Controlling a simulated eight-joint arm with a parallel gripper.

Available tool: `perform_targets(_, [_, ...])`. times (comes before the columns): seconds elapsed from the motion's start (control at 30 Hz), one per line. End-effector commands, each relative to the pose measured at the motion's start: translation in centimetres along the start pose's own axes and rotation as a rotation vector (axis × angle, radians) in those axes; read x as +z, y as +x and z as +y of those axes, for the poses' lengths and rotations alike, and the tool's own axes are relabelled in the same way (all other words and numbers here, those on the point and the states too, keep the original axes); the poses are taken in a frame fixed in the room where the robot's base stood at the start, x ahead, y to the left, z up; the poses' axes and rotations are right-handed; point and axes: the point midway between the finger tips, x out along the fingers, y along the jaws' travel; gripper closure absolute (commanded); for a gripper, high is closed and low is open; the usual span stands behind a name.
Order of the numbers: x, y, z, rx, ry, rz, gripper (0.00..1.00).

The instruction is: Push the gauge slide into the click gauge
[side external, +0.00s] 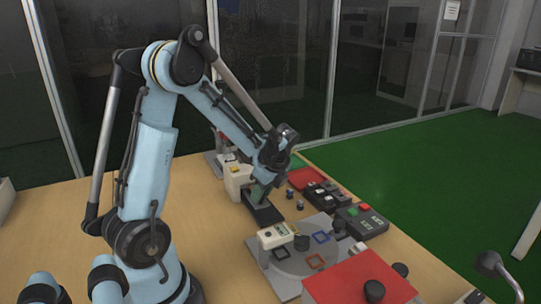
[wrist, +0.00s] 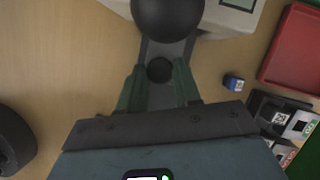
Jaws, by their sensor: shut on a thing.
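The click gauge appears to be the cream housing (side external: 236,177) on a dark base plate (side external: 264,214), left of centre on the table. Part of the cream housing (wrist: 228,14) shows at the top of the wrist view, behind a large black ball (wrist: 167,14). My gripper (side external: 260,195) is low over the base plate, beside the housing. In the wrist view its green fingers (wrist: 159,78) stand on either side of a dark grey piece with a round black knob (wrist: 159,69), apparently the gauge slide. My gripper is shut on it. The contact surfaces are hidden.
A grey plate with a round disc and coloured square frames (side external: 320,237) is in front. A red block (side external: 360,282) is nearest the camera.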

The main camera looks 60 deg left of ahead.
Motion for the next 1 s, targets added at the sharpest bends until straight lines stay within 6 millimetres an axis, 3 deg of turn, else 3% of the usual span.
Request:
perform_targets(0.1, [1.2,0.5,-0.5,-0.001,-0.002,-0.001,1.00])
perform_targets(0.33, [1.4,0.5,-0.6,-0.005,-0.002,-0.005,1.00])
perform_targets(0.37, [1.4,0.5,-0.6,-0.005,-0.002,-0.006,0.66])
perform_targets(0.53, [1.3,0.5,-0.6,-0.004,-0.001,-0.005,0.41])
perform_targets(0.83, [1.2,0.4,-0.5,-0.002,0.000,-0.002,0.41])
perform_targets(1.0, [1.2,-0.9,-0.5,-0.003,0.001,-0.002,0.41])
